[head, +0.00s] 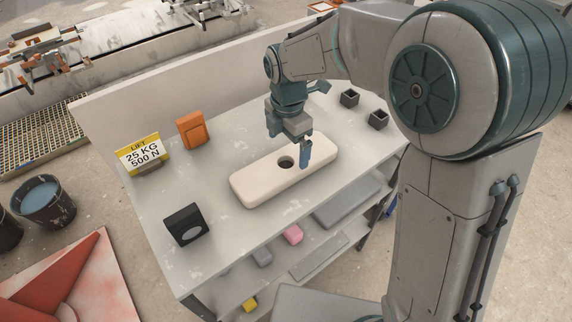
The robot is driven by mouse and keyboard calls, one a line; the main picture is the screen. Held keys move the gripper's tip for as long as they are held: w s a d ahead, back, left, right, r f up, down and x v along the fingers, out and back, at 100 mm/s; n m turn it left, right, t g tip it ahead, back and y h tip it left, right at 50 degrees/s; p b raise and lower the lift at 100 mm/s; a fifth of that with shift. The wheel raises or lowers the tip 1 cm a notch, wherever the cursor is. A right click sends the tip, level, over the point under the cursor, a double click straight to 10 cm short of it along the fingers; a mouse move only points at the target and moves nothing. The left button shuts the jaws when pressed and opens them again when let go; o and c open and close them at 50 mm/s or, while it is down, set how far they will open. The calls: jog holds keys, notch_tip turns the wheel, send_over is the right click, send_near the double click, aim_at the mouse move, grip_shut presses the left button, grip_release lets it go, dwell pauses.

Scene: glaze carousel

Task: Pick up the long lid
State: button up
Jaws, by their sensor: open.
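The long lid appears to be the cream, round-cornered slab (253,187) lying flat on the grey bench top (220,235). It has a dark round hole near its middle and runs from lower left to upper right. My gripper (304,158) is open, pointing down over the right half of the slab, to the right of the hole. One blue finger shows clearly; the other is mostly hidden. I cannot tell whether the fingertips touch the slab.
A black box (184,225), a yellow weight sign (139,154) and an orange block (192,131) stand on the bench's left side. Two small dark open boxes (349,97) (377,119) stand at the right. A low panel backs the bench. Shelves below hold small blocks.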

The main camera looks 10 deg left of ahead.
aim_at(286, 166)
jog(key=shift+s+a+f+p, duration=0.1)
jog(key=shift+f+p, duration=0.1)
jog(key=shift+f, duration=0.85)
jog(key=shift+s+a+f+p, duration=0.1)
jog(key=shift+s+f+p, duration=0.05)
jog(key=shift+f, duration=0.9)
jog(key=shift+s+f+p, duration=0.1)
jog(key=shift+f+p, duration=0.1)
jog(key=shift+f, duration=0.85)
jog(key=shift+c, duration=0.3)
jog(key=c, duration=1.3)
jog(key=shift+r, duration=0.1)
